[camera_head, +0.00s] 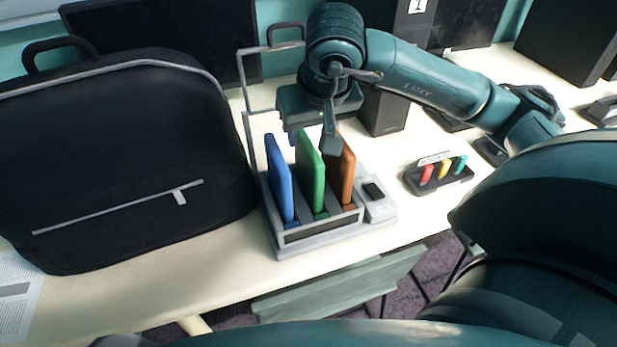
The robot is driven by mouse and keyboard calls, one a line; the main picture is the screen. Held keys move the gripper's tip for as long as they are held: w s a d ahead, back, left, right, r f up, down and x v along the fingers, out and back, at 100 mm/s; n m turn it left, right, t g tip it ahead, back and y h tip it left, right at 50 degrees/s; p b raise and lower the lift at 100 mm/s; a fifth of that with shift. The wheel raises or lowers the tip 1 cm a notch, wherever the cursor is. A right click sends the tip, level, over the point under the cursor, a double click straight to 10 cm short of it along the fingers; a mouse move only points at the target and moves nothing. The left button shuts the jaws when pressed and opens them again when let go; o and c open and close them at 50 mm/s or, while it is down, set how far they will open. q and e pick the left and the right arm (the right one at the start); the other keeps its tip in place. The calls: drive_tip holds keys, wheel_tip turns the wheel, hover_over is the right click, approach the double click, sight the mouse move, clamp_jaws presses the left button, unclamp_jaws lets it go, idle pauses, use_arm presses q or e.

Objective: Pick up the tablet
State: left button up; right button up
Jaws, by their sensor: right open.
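Three upright slabs that look like tablets stand side by side in a grey rack (318,230): a blue one (279,180) at left, a green one (311,178) in the middle and an orange one (348,178) at right. My right gripper (313,140) is open and points down at the top of the green tablet. One finger shows in front of the gap between green and orange; the other is near the green tablet's left edge. I cannot tell whether they touch it. The gripper hides part of the green and orange tops. My left gripper is not in view.
A large black bag (120,160) stands close to the rack's left. A small dark holder (439,180) with red, yellow and teal pieces sits at right. A black speaker-like box (384,110) stands behind. The table front (190,270) is clear.

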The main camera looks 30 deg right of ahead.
sight(309, 146)
drive_tip(key=shift+x, duration=0.85)
drive_tip(key=x, duration=0.4)
drive_tip(key=shift+s+a+f, duration=0.1)
drive_tip(key=shift+s+f, duration=0.15)
drive_tip(key=shift+s, duration=0.05)
drive_tip(key=shift+w+f, duration=0.25)
drive_tip(key=shift+f, duration=0.2)
drive_tip(key=shift+f+b, duration=0.25)
drive_tip(key=shift+b, duration=0.2)
clamp_jaws()
